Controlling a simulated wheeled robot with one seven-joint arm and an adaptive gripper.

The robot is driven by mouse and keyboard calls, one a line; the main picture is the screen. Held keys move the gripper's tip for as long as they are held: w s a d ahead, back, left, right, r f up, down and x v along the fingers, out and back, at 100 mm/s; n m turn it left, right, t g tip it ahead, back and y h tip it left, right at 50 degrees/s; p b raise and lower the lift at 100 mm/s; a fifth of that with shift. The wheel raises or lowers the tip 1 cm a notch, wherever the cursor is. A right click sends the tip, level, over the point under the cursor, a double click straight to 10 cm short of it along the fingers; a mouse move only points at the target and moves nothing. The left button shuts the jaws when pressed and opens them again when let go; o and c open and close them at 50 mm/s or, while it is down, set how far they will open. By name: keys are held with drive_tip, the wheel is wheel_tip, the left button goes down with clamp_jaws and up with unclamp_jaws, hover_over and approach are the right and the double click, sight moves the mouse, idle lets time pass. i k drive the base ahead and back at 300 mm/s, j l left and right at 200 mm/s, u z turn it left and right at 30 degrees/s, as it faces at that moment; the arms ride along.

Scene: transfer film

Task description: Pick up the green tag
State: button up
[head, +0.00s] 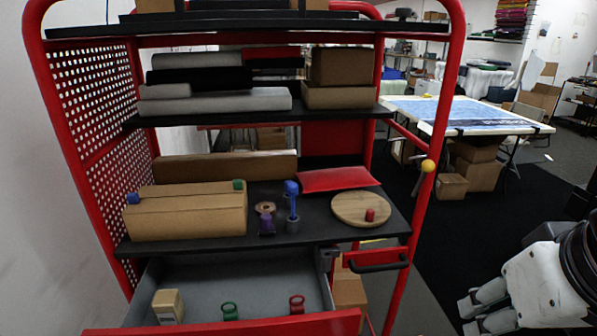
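A green tag-like piece with a ring-shaped top (230,311) stands in the open grey drawer, near its front wall. A similar red piece (297,304) is to its right in the drawer. A small green block (239,185) also sits on the right end of the long cardboard box on the shelf above. I cannot tell for sure which green thing is the tag. My gripper (469,317) is at the lower right, well away from the drawer. Its fingers look apart, with nothing visible between them.
The drawer (240,277) also holds a beige box (168,306). The shelf above carries a cardboard box (187,215), a blue-topped item (291,200), a purple item (266,218) and a round wooden board (348,209) with a red cylinder. A red post (413,225) stands between drawer and gripper.

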sight(230, 315)
drive_tip(key=i+l+u, duration=0.15)
drive_tip(key=u, duration=0.75)
drive_tip(key=j+z, duration=0.25)
drive_tip(key=j, duration=0.3)
drive_tip(key=j+z, duration=0.25)
drive_tip(key=j, duration=0.25)
drive_tip(key=i+l, duration=0.45)
drive_tip(key=i, duration=0.1)
